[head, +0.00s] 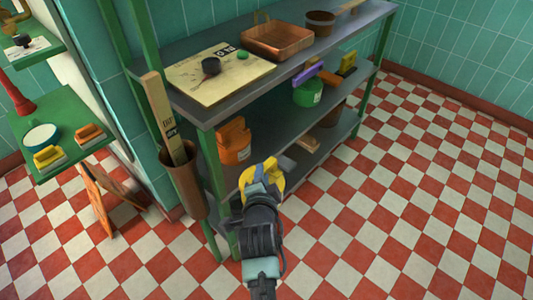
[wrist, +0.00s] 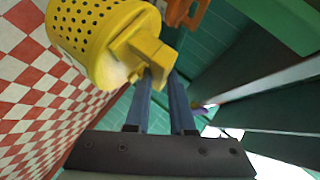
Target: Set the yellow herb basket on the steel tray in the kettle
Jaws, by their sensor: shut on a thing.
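The yellow herb basket (head: 272,174) is at my gripper, beside the front of the shelf unit in the head view. In the wrist view the basket (wrist: 92,42) is a round, perforated tub with a blocky yellow handle (wrist: 145,52). My gripper (wrist: 162,80) is shut on that handle, and the basket hangs off beyond the fingertips, tilted in that picture. In the head view my gripper (head: 256,190) partly covers the basket. I cannot make out the kettle or its steel tray in either view.
The grey shelf unit (head: 225,104) with green posts holds a copper pan (head: 277,42), a board (head: 217,78), an orange container (head: 235,140) and a green one (head: 308,92). A brown holder (head: 184,185) hangs at its left end. The checkered floor (head: 430,190) at right is clear.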

